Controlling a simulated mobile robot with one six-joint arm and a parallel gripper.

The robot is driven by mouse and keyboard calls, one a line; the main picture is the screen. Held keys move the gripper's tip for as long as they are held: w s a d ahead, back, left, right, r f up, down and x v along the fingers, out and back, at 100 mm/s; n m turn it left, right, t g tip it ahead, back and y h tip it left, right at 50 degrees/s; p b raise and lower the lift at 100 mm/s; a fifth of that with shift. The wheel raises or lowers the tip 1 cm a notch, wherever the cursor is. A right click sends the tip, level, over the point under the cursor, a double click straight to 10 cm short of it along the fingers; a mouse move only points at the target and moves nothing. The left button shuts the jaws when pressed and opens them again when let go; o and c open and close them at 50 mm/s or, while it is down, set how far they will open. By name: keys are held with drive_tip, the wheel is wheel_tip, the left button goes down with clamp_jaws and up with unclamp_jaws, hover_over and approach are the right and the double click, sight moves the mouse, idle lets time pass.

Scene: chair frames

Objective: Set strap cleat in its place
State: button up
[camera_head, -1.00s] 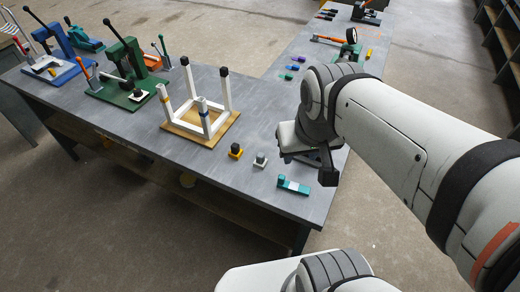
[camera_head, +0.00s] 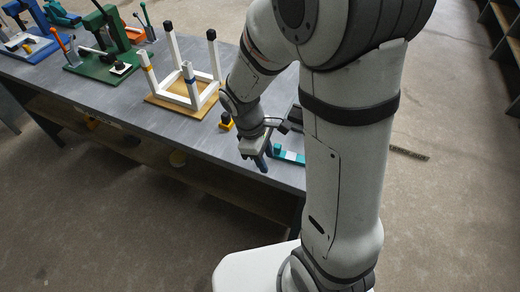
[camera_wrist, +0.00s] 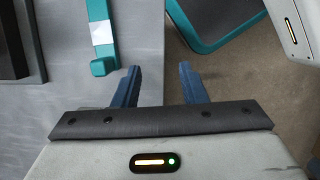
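A teal piece with a white middle (camera_head: 290,155) lies on the grey table near its front edge; I cannot tell for sure that it is the strap cleat. In the wrist view the teal piece (camera_wrist: 101,35) lies ahead and to the left of the fingers, apart from them. My gripper (camera_head: 264,160) is just left of it at the table's front edge, pointing down. In the wrist view my gripper (camera_wrist: 160,72) has its two blue fingers apart with nothing between them. A white chair frame (camera_head: 190,98) stands legs up on a wooden board (camera_head: 160,99).
A yellow block with a black knob (camera_head: 226,123) sits left of my wrist. A green press (camera_head: 110,40) and a blue press (camera_head: 28,30) stand at the far left of the grey table (camera_head: 190,132). A dark holder (camera_wrist: 20,40) lies left of the teal piece. My arm hides the right table.

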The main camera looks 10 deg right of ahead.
sight(276, 145)
drive_tip(key=w+d, duration=0.1)
drive_tip(key=w, duration=0.1)
drive_tip(key=w+d, duration=0.3)
drive_tip(key=w, duration=0.1)
drive_tip(key=shift+w+d+f, duration=0.15)
drive_tip(key=shift+w+d, duration=0.1)
drive_tip(key=shift+d, duration=0.15)
wheel_tip(276, 145, down, 4)
drive_tip(key=b, duration=0.3)
drive_tip(key=shift+a, duration=0.1)
drive_tip(key=shift+r+p, duration=0.45)
drive_tip(key=shift+r, duration=0.1)
drive_tip(key=shift+c, duration=0.8)
clamp_jaws()
